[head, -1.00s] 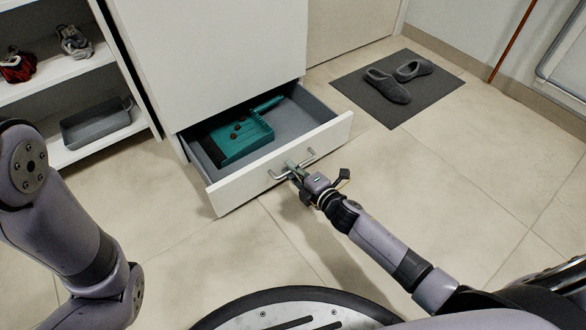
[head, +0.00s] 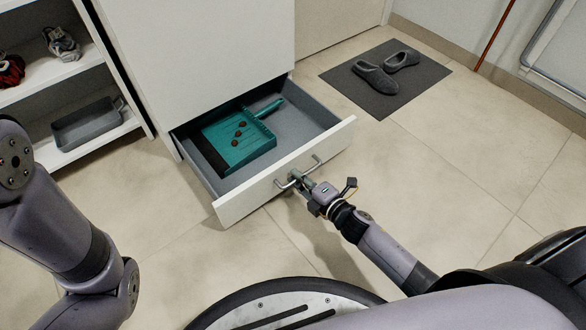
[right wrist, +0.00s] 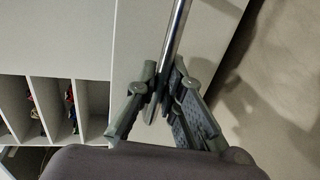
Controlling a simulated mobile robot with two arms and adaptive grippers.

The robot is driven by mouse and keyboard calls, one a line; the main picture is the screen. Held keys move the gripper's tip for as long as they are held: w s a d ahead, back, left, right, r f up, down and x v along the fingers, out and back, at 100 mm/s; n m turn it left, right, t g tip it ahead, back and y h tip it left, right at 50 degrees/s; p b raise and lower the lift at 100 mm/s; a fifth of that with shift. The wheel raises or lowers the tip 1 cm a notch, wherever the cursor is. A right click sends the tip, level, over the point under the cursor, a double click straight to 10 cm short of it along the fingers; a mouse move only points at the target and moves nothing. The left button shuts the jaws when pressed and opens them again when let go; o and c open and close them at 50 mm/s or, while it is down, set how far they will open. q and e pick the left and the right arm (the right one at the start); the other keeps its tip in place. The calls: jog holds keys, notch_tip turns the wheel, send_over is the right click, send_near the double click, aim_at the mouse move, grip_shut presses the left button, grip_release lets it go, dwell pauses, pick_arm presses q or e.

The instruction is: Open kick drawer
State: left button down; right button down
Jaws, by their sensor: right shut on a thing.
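The kick drawer (head: 240,203) at the foot of the white cabinet (head: 200,50) stands pulled well out. Inside it lies a teal dustpan (head: 240,148) with a few small brown bits on it. A metal bar handle (head: 314,164) runs along the drawer front. My right gripper (head: 299,180) is shut on the handle. In the right wrist view the fingers (right wrist: 163,88) close around the handle bar (right wrist: 177,35). My left arm shows at the left of the head view, but its gripper is out of view.
A shelf unit (head: 80,78) with a grey tray (head: 88,124) stands left of the cabinet. Grey slippers (head: 375,76) lie on a dark mat (head: 420,72) at the back right. The tiled floor (head: 450,150) to the right of the drawer is clear.

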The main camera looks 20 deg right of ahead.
jog(key=c, duration=1.7)
grip_release()
jog(key=v, duration=1.2)
